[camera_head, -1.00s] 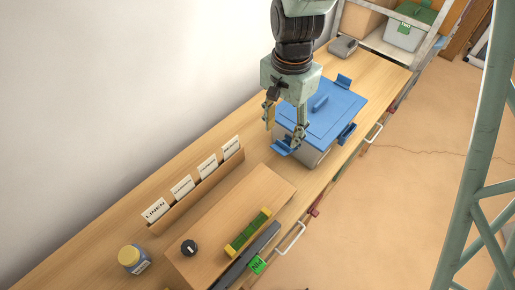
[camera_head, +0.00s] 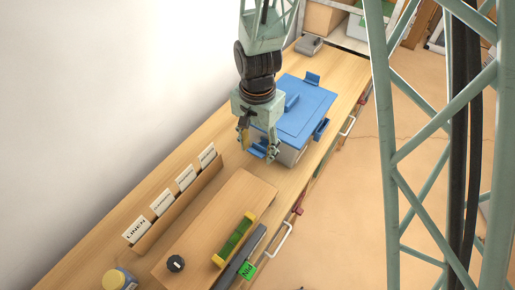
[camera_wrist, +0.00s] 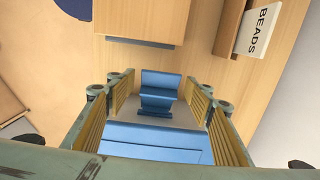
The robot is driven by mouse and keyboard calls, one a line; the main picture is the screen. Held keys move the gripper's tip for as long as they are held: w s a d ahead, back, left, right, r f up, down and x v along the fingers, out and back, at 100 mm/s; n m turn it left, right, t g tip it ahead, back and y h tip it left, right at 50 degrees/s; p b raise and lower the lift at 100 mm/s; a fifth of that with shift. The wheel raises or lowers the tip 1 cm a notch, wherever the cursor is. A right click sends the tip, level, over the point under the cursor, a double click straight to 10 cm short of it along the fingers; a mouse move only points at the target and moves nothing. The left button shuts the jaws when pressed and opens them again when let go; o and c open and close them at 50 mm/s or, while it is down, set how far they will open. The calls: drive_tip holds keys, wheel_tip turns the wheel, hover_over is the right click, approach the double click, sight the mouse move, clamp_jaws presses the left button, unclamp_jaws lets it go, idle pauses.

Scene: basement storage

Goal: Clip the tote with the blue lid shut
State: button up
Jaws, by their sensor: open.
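The tote (camera_head: 290,154) has pale grey walls and a flat blue lid (camera_head: 303,108) with a raised blue handle, and stands on the wooden bench. Blue clips stick out at its far end (camera_head: 312,78), its right side (camera_head: 321,129) and its near end (camera_head: 257,152). My gripper (camera_head: 259,147) points down at the near end, open, with a finger on either side of the near clip. In the wrist view this clip (camera_wrist: 160,80) appears swung outward between the yellow-padded fingers, with gaps beside it. Any clip on the wall side is hidden by my arm.
A wooden rack (camera_head: 180,212) of label cards and a raised wooden block (camera_head: 215,225) with a dark knob and a green-yellow bar stand nearer. A jar (camera_head: 118,280) is at bottom left. A grey box (camera_head: 309,45) lies beyond the tote. The wall is left.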

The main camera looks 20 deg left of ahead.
drive_tip(key=c, duration=0.7)
